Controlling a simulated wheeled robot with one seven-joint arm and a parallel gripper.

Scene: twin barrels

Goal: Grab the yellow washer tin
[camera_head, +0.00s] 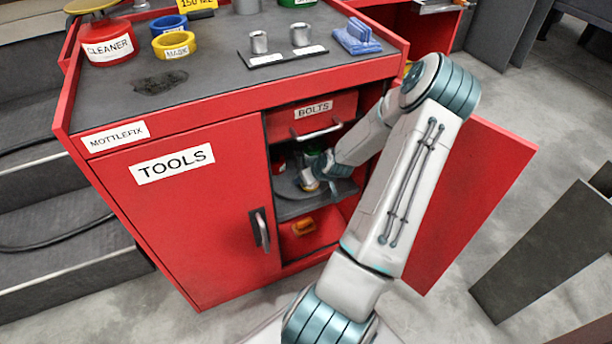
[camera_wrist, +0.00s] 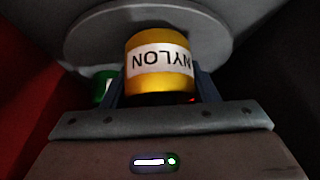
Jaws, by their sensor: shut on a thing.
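The yellow tin (camera_wrist: 155,42) sits between the two fingers of my gripper (camera_wrist: 160,88) in the wrist view. Its white label reads "NYLON" and appears upside down. My gripper is shut on this tin. In the head view my gripper (camera_head: 322,170) is inside the open right side of the red cabinet, below the "BOLTS" drawer.
A green tin (camera_wrist: 102,86) stands close to the left finger. The "BOLTS" drawer (camera_head: 326,112) is above my wrist, and the open red door (camera_head: 478,195) stands to the right of my arm.

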